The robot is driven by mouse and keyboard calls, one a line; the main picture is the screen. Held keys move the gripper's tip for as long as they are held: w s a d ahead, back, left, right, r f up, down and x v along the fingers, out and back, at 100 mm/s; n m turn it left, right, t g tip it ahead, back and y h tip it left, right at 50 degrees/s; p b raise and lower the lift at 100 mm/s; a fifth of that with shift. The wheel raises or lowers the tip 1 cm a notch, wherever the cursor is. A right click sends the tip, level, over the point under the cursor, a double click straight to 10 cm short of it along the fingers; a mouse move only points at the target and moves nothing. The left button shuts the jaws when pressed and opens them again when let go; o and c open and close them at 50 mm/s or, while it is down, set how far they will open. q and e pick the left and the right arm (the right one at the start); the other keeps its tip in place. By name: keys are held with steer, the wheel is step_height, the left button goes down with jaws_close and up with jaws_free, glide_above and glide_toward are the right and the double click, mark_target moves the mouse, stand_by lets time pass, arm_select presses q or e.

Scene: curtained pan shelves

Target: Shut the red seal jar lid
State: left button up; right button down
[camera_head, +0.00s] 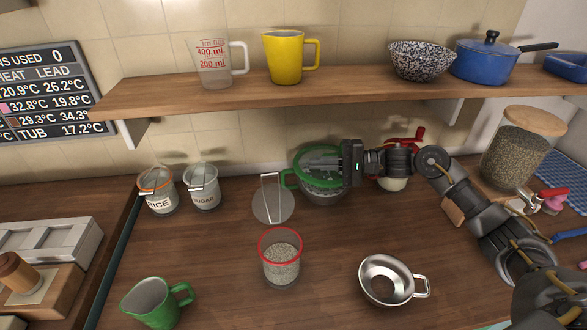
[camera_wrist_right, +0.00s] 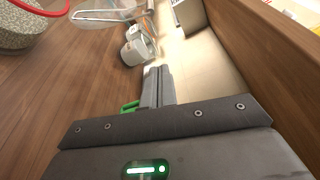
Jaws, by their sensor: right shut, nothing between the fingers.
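The red seal jar (camera_head: 281,268) stands upright on the wooden counter, with a red ring at its open rim and pale grains inside. Its jar and red ring also show at the top left of the right wrist view (camera_wrist_right: 22,30). A clear round lid (camera_head: 265,211) with a wire clip is just behind the jar, off its mouth; whether it is hinged to the jar is hard to tell. My right gripper (camera_head: 308,161) is shut and empty, behind and right of the lid, above a green-rimmed bowl (camera_head: 323,194). My left gripper is not in view.
Rice (camera_head: 159,193) and sugar (camera_head: 202,190) jars stand at the back left. A green jug (camera_head: 153,303) is front left and a steel pan (camera_head: 386,281) is right of the red seal jar. A wooden shelf (camera_head: 340,92) overhangs the back. Bare counter surrounds the jar.

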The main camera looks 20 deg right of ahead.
mark_target(273, 199)
steer(key=a+p, duration=0.6)
steer(key=a, duration=0.3)
steer(key=shift+r, duration=0.2)
steer(key=shift+w+a, duration=0.1)
steer(key=shift+a, duration=0.05)
